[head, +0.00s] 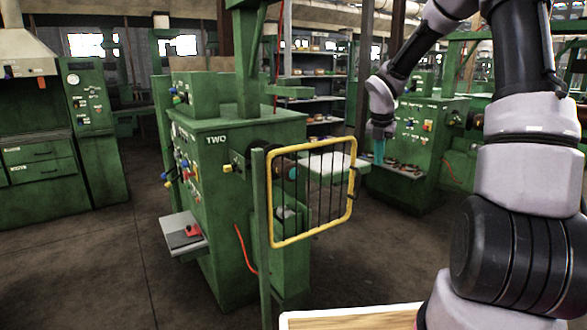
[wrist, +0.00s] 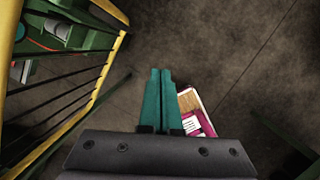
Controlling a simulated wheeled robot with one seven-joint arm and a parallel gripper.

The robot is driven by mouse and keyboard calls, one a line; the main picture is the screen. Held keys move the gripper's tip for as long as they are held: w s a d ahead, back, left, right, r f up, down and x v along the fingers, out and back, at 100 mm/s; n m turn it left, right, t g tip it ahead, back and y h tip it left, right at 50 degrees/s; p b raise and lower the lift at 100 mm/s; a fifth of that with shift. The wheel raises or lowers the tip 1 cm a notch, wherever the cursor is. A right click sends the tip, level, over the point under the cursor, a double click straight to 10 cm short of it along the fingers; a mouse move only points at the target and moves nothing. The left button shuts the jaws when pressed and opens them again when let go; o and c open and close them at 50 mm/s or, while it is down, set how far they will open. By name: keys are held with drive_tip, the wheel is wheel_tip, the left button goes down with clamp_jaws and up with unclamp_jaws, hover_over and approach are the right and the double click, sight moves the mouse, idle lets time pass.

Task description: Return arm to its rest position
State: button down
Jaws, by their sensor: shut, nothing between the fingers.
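My arm rises on the right side of the head view, leaves the frame at the top, and comes back down toward the middle. My gripper (head: 379,152) hangs from it, pointing down, with teal fingers. In the wrist view the two teal fingers of my gripper (wrist: 161,75) are together with nothing held between them. Bare floor lies below the fingertips.
A yellow-framed barred guard (head: 312,190) stands beside the green machine marked TWO (head: 225,165); it also fills the left of the wrist view (wrist: 100,88). A wood-topped surface with a pale edge (head: 350,318) shows at the bottom. Open floor (head: 100,270) lies at left.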

drive_tip(key=s+a+r+m+t, duration=0.1)
drive_tip(key=s+a+r+m, duration=0.2)
drive_tip(key=s+r+m, duration=1.2)
drive_tip(key=s+a+r+m+t+y, duration=0.1)
drive_tip(key=s+a+r+m, duration=0.1)
drive_tip(key=s+m, duration=0.6)
drive_tip(key=s+a+r+m+t+y, duration=0.2)
drive_tip(key=s+r+m, duration=0.1)
drive_tip(key=s+m, duration=0.5)
drive_tip(key=shift+a+m+t, duration=0.2)
drive_tip(key=shift+m+t, duration=0.1)
drive_tip(key=shift+m, duration=0.8)
